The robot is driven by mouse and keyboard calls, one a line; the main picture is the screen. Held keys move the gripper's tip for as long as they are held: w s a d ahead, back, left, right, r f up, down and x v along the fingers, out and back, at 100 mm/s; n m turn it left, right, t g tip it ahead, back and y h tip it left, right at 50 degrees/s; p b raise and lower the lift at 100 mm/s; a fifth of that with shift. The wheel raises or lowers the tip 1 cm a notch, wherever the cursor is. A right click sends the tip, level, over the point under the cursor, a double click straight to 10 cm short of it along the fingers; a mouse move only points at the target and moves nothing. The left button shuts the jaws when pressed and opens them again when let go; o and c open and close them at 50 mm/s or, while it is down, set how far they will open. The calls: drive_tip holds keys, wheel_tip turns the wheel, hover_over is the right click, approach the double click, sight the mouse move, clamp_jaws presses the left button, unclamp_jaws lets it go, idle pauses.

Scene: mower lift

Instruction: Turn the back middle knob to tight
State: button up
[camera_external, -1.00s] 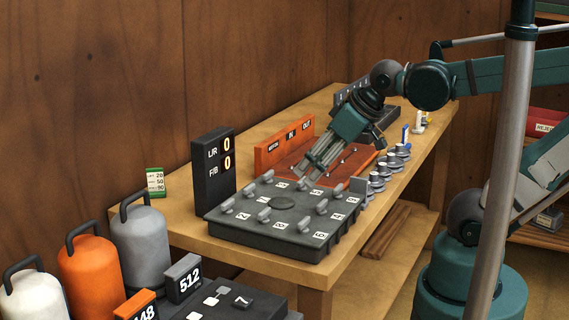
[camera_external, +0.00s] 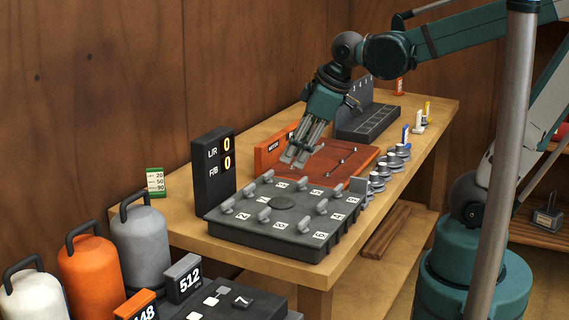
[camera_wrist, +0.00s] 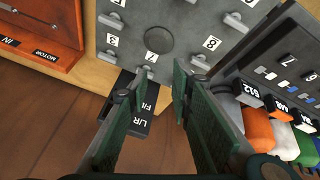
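The dark grey panel (camera_external: 335,238) on the bench carries several lever-shaped grey knobs around a round disc (camera_external: 281,202). The middle knob (camera_external: 251,189) of the row nearest the L/R–F/B display has no readable pointer mark; in the wrist view this knob (camera_wrist: 146,71) sits by a label that looks like 7, beyond the gap between my fingers.
The black display (camera_external: 214,178) reads 0 and 0, standing left of the panel. A red-brown board (camera_external: 327,162) with an orange sign lies behind the panel. Several round grey pieces (camera_external: 377,181) line the right side. Coloured canisters (camera_external: 141,244) stand at front left.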

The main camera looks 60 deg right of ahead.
drive_tip(key=w+r+n+g+p, duration=0.1)
drive_tip(key=w+n+p, duration=0.1)
drive_tip(key=w, duration=0.1)
drive_tip(key=n+g+p, duration=0.4)
drive_tip(key=n+p, duration=0.7)
hover_over(252, 184)
drive_tip(key=shift+f, duration=2.6)
drive_tip(key=shift+f, duration=0.2)
drive_tip(key=shift+f, duration=3.7)
clamp_jaws()
